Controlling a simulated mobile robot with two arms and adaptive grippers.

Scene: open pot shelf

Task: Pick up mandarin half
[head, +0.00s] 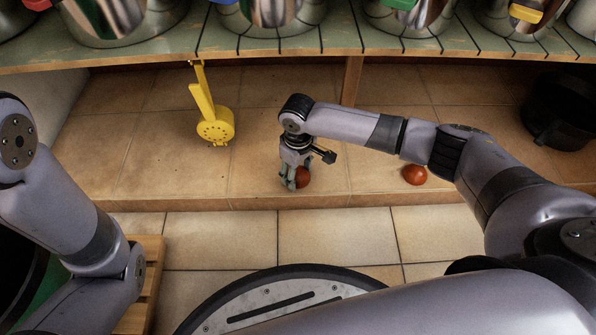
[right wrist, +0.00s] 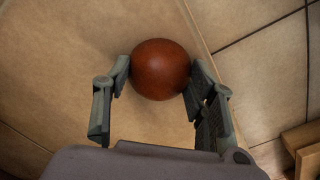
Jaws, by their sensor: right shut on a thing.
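A smooth, round, reddish fruit (head: 302,177), which I take to be the mandarin half, is at the front part of the tiled lower shelf. No cut face shows. My right gripper (head: 294,179) points down and is shut on it. In the right wrist view the fruit (right wrist: 160,69) sits between the two fingertips (right wrist: 157,78), one on each side. I cannot tell whether it is clear of the tiles. A similar red fruit (head: 415,174) lies on the shelf to the right, under my right forearm. My left arm shows at the left, but its gripper is out of view.
A yellow strainer or ladle (head: 215,128) hangs or leans at the left. A black pot (head: 557,112) stands at the right. The upper shelf (head: 330,40) with metal pots overhangs the back. A wooden slatted piece (head: 146,282) is at the lower left.

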